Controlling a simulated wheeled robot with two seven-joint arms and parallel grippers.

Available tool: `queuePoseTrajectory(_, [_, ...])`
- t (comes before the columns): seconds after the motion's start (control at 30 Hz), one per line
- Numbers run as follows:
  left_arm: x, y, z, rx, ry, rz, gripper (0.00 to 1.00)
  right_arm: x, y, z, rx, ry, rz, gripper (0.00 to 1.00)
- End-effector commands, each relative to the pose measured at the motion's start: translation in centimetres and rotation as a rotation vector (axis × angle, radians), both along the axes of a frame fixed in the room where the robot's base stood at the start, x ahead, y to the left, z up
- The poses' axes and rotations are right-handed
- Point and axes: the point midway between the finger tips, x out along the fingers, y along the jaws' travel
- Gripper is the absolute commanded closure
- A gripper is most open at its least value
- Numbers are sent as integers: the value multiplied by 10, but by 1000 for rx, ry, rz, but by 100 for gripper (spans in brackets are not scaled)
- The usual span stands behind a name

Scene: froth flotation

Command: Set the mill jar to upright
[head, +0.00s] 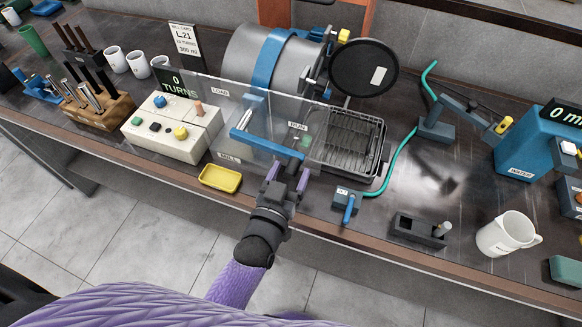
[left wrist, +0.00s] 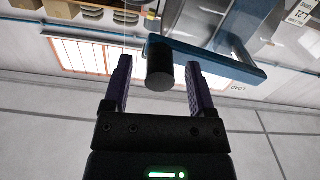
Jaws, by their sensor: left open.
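The mill jar (head: 268,62) is a large grey drum with a blue band, lying on its side at the back centre. A round black disc (head: 363,68) with a white label stands at its right end. A clear panel with a blue bar handle (head: 268,145) stands in front of the jar, near LOAD and RUN labels. My left gripper (head: 287,176) is open just in front of this bar. In the left wrist view, a black cylindrical end (left wrist: 160,70) on a blue bar (left wrist: 205,62) shows between and beyond the open fingers (left wrist: 158,88). Contact cannot be told.
A control box (head: 172,128) with a TURNS display stands left, and a yellow tray (head: 220,178) lies at the front edge. A wire rack (head: 350,140), a teal hose (head: 398,160) and a white jug (head: 506,234) are to the right. Bare bench shows right of the rack.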

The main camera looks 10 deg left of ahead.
Motion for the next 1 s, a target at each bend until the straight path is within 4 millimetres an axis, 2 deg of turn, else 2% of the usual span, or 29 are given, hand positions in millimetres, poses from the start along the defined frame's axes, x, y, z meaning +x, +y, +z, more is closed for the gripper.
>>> queuePoseTrajectory(0.1, [8, -1, 0, 0, 0, 0, 27, 0, -1, -1, -2, 1, 1, 100])
queuePoseTrajectory(0.37, [10, -1, 0, 0, 1, 0, 27, 0, -2, -1, -3, 0, 3, 100])
queuePoseTrajectory(0.47, [10, -1, 0, 0, 2, 0, 44, 0, -2, -1, -3, 0, 3, 100])
queuePoseTrajectory(0.73, [10, -1, 0, 0, 2, 0, 100, -1, -2, -1, -3, 2, 3, 100])
queuePoseTrajectory(1.0, [10, -1, 0, 0, 2, 0, 100, -1, -2, -1, -3, 2, 3, 100])
